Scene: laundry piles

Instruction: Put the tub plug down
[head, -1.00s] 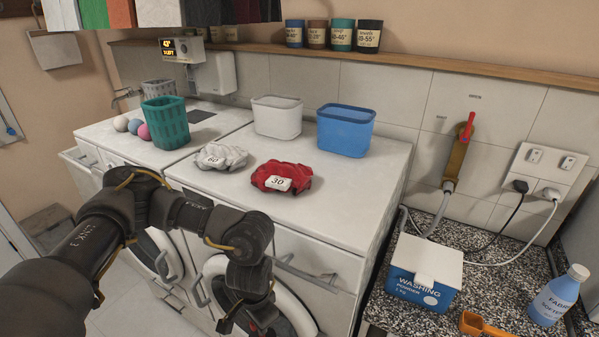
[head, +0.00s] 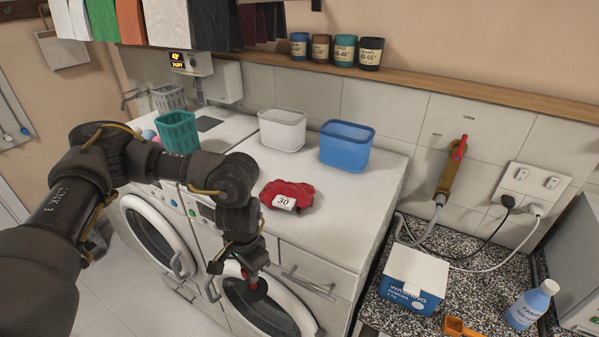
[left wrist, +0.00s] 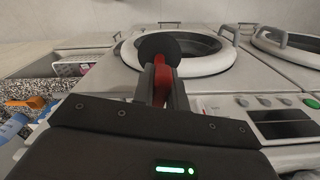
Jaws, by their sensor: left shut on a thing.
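The tub plug is a dark round disc with a red stem. It shows small in the head view (head: 256,290), in front of the right-hand washing machine (head: 360,180). In the left wrist view the plug's disc (left wrist: 172,44) stands beyond the fingertips. My left gripper (head: 249,274) points down and is shut on the red stem; the fingers also show in the left wrist view (left wrist: 162,88). The plug is held in the air, apart from the machine top. My right gripper is not in view.
A red cloth bundle tagged 30 (head: 296,191), a white tub (head: 283,131) and a blue tub (head: 346,147) stand on the machine tops, with a green basket (head: 178,133) at left. A washing powder box (head: 413,279) and a bottle (head: 531,306) stand on the speckled counter.

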